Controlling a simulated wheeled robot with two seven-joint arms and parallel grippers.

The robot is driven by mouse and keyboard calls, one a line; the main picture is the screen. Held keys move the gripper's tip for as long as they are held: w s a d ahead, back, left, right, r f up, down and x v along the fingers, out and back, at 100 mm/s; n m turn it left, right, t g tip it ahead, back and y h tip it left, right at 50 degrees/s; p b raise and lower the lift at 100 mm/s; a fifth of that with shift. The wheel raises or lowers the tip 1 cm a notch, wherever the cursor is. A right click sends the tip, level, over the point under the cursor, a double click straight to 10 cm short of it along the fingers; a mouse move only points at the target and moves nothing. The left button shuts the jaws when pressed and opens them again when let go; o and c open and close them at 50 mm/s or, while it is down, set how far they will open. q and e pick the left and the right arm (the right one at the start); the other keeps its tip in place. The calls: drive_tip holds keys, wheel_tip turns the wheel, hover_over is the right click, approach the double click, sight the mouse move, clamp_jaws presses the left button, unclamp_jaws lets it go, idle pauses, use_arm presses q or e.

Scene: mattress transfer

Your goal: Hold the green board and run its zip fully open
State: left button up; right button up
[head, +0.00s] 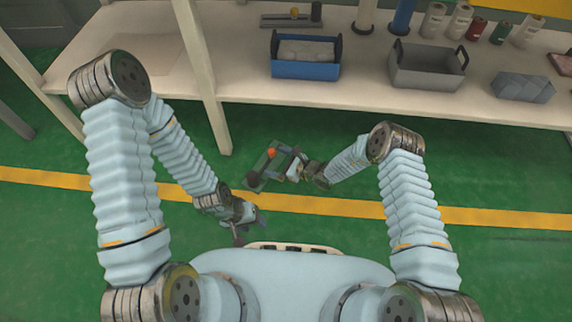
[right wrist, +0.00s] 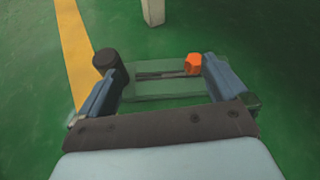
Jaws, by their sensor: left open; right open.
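The green board (head: 266,168) is a flat plate in front of my right gripper in the head view. An orange block (head: 271,153) and a dark cylinder are on it. In the right wrist view the board (right wrist: 160,91) spans the gap between the fingers, with a dark slotted strip (right wrist: 160,74) running from near the dark cylinder (right wrist: 107,62) to the orange block (right wrist: 193,64). My right gripper (head: 291,163) is open around the board; I cannot tell whether its fingers touch it. My left gripper (head: 251,226) is open and empty, below and left of the board.
A pale shelf (head: 345,96) runs behind, with a blue bin (head: 306,70), a grey bin (head: 427,78) and several bottles. A shelf post (head: 201,75) comes down behind the board. The green floor has a yellow stripe (head: 480,217) and is otherwise clear.

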sight(272, 168)
drive_tip(key=shift+s+d+f+m+t+h, duration=0.2)
drive_tip(key=shift+d+f+m+h, duration=0.15)
drive_tip(key=shift+d+f+m, duration=0.2)
drive_tip(key=shift+s+d+f+m+t+h, duration=0.15)
drive_tip(key=shift+d+f+m+h, duration=0.25)
drive_tip(key=shift+d+m, duration=0.25)
drive_tip(key=shift+f, duration=0.4)
drive_tip(key=b+x, duration=0.8)
drive_tip(key=shift+f, duration=0.1)
drive_tip(key=shift+w+a+f, duration=0.2)
drive_tip(key=shift+w+a, duration=0.15)
drive_tip(key=shift+a, duration=0.2)
drive_tip(key=c, duration=1.7)
